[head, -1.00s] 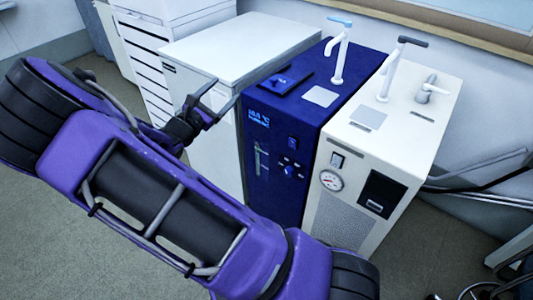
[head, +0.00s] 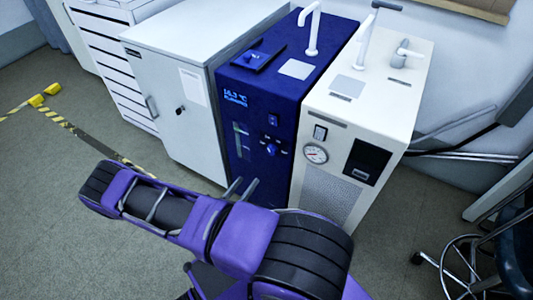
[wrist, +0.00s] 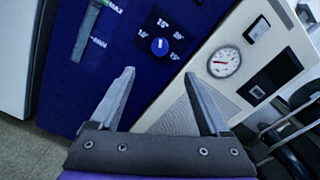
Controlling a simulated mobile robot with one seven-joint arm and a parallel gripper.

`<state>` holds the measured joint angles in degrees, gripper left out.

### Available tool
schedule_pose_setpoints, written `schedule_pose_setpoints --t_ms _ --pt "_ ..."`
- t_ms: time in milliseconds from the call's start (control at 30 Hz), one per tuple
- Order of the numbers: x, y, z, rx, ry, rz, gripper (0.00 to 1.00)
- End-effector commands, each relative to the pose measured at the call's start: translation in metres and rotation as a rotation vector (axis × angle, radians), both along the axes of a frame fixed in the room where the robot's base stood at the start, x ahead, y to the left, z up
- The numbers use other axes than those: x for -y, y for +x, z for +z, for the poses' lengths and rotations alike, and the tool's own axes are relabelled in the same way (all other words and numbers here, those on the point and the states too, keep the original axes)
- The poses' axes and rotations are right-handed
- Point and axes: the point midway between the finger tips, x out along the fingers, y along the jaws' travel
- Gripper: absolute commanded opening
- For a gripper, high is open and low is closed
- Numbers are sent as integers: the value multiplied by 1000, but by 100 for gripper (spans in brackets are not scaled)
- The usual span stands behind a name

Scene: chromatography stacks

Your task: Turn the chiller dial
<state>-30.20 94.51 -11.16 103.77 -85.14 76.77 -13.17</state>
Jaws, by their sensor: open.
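The chiller (head: 283,105) is a dark blue box with a lit temperature display (head: 235,97) on its front. Its dial is a round blue knob (head: 271,149) on the front panel. In the wrist view the dial (wrist: 159,46) shows a white pointer mark, pointing roughly up in the picture, with small temperature figures around it. My gripper (head: 247,181) is in front of the chiller's lower front. In the wrist view my gripper (wrist: 159,73) is open and empty, its fingers pointing towards the panel. The dial appears beyond and between the fingertips, apart from them.
A cream unit (head: 378,100) with a gauge (head: 316,154) stands to the chiller's right. A white cabinet (head: 170,95) stands to its left. A stool (head: 480,262) is at the lower right.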

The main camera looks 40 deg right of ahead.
Motion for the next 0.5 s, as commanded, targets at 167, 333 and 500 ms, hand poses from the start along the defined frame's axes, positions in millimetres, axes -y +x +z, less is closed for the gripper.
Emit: schedule_pose_setpoints --t_ms 167,333,500 --pt "37 14 0 2 -1 -5 80" --pt "72 28 0 3 0 -5 80" --pt "104 42 0 4 -1 -3 80"
